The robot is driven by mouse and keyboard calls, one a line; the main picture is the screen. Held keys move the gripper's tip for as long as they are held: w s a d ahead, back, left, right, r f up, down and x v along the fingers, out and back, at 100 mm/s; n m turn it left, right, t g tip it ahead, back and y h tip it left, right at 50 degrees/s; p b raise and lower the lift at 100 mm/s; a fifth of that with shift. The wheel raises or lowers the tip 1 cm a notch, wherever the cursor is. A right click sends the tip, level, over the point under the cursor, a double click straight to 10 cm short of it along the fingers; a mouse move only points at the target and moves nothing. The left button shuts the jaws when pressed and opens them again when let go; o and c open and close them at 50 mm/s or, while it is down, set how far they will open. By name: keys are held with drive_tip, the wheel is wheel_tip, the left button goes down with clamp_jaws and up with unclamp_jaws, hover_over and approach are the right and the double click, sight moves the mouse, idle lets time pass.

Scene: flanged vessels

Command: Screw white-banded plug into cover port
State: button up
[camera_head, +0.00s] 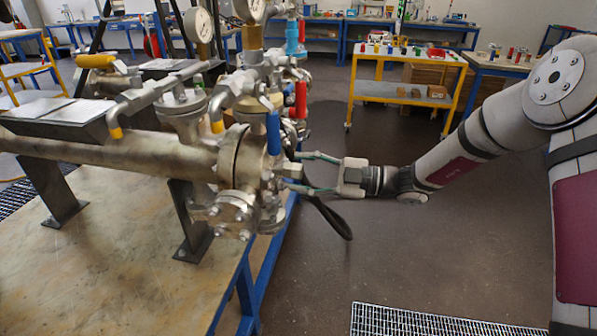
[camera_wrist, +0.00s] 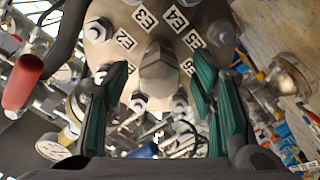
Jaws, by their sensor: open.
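The round metal cover (camera_wrist: 112,38) fills the upper middle of the wrist view, with labels E2, E3, E4, E5 and E6 around its face. A grey hex-headed plug or fitting (camera_wrist: 160,72) stands at its centre; I cannot make out a white band on it. My gripper (camera_wrist: 163,88) is open, its green-padded fingers on either side of this hex piece, with gaps visible. In the head view my gripper (camera_head: 294,171) reaches from the right to the end of the flanged vessel (camera_head: 150,153). The cover face is turned away there, and contact is unclear.
A red-handled valve lever (camera_wrist: 22,82) and a pressure gauge (camera_wrist: 58,145) lie left in the wrist view. Blue (camera_head: 273,133) and red (camera_head: 301,100) handles stand close above my gripper. A yellow cart (camera_head: 404,93) stands behind; open floor lies below my arm.

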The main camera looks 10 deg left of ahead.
drive_tip(key=d, duration=1)
drive_tip(key=shift+s+d, duration=0.2)
drive_tip(key=shift+d, duration=0.2)
drive_tip(key=shift+c, duration=0.3)
